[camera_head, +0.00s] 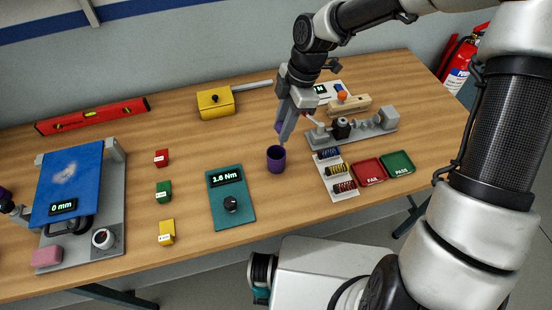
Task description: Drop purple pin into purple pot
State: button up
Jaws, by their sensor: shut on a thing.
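The purple pot (276,163) is a small dark purple cup standing upright on the wooden table near the middle. My gripper (284,136) points down just above and slightly right of the pot's rim. It is shut on the purple pin (279,127), of which only a small purple part shows beside the fingers. The fingers hide the rest of the pin. I cannot tell the pin's exact height above the pot or whether it lies over the opening.
A teal torque box (243,212) stands left of the pot. Right of it are a white card with coloured coils (339,187), a red FAIL tray (369,183), a green PASS tray (398,164) and a grey fixture (372,134). A yellow box (216,105) stands behind.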

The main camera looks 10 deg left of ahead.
jog(key=shift+d+x, duration=0.25)
jog(key=shift+x, duration=1)
jog(key=shift+w, duration=0.15)
jog(key=o, duration=1.1)
jog(key=v, duration=1.7)
jog(key=shift+w+d+r, duration=0.1)
jog(key=shift+d+r, duration=0.05)
jog(key=shift+d, duration=0.05)
